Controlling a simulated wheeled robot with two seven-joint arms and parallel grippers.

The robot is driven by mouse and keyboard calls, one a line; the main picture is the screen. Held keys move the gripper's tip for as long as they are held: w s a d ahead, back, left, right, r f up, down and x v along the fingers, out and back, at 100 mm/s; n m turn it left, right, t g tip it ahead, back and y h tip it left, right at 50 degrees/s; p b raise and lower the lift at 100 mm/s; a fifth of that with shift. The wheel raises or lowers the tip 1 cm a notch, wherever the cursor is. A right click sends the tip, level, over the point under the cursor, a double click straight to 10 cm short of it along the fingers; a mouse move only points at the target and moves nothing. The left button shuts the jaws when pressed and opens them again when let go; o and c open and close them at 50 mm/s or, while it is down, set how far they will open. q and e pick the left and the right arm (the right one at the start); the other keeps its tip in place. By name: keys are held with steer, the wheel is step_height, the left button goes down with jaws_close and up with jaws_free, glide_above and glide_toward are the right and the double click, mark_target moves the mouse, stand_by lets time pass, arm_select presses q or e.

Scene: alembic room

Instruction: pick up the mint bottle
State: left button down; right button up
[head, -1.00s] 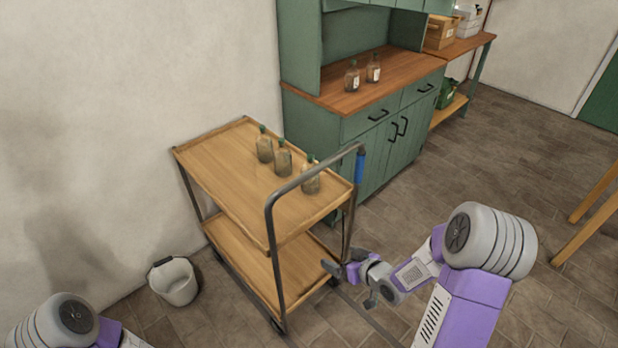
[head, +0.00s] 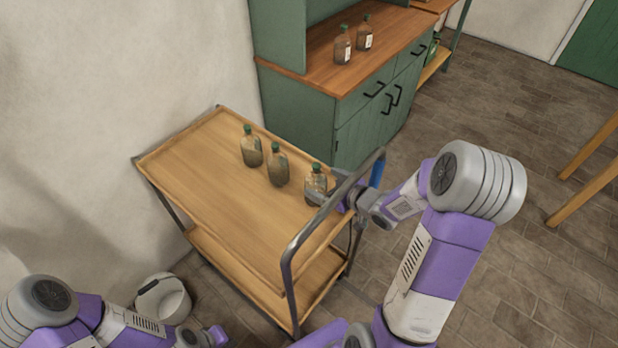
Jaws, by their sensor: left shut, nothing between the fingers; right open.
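Three brownish glass bottles with green caps stand upright on the cart's top shelf: a left bottle (head: 251,152), a middle bottle (head: 277,169) and a right bottle (head: 315,187) nearest the handle. I cannot read which is the mint one. My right gripper (head: 325,194) is open beside the right bottle, reaching in past the cart handle. Its fingers overlap the bottle's lower part in the picture; I cannot tell if they touch it. My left gripper (head: 215,337) is shut and empty, low at the bottom edge, away from the bottles.
The wooden cart (head: 195,165) has a raised rim and a grey metal handle (head: 291,252) close to my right arm. Two labelled bottles (head: 342,45) stand on the green cabinet (head: 362,118). A white bucket (head: 163,299) is on the floor near my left arm.

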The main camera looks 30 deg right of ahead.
mark_target(312, 180)
steer(key=shift+w+a+f+b, duration=0.3)
steer(key=shift+w+f+b, duration=0.1)
steer(key=shift+w+f, duration=0.25)
steer(key=x, duration=0.1)
steer(key=b+x, duration=0.1)
steer(key=x, duration=0.1)
steer(key=shift+w+f, duration=0.2)
steer(key=shift+f, duration=0.15)
steer(key=shift+w+a, duration=0.15)
steer(key=shift+w, duration=0.2)
steer(key=shift+c, duration=0.2)
steer(key=c, duration=1.2)
steer(key=shift+c, duration=0.7)
steer(key=shift+r, duration=0.1)
